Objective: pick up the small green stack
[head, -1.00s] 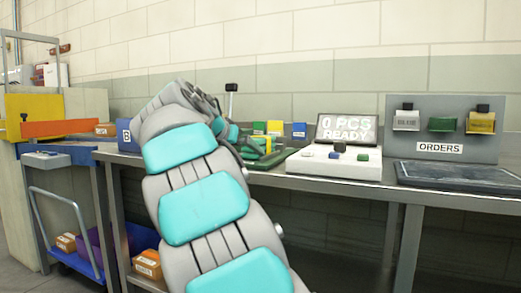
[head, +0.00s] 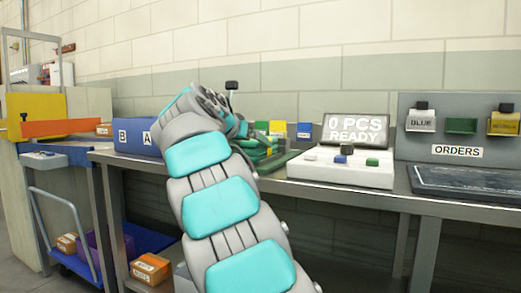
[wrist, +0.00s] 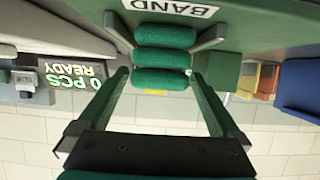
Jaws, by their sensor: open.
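The small green stack (wrist: 163,58) is several dark green rounded pieces laid one on another, seen in the wrist view in front of a green plate labelled BAND (wrist: 165,8). My gripper (wrist: 162,78) is open, its two fingers on either side of the stack's near end. I see a gap on each side, so it does not look gripped. In the head view my gripper (head: 240,130) is small and partly hidden by my arm. Green layered pieces (head: 264,147) show just right of it, on the green banding station (head: 277,161).
A blue box marked B and A (head: 135,137) stands left on the bench. A white button console (head: 340,172) with a "0 PCS READY" screen (head: 356,128) stands right, then the ORDERS board (head: 450,135) and a dark tray (head: 465,184). Small coloured blocks stand behind the station.

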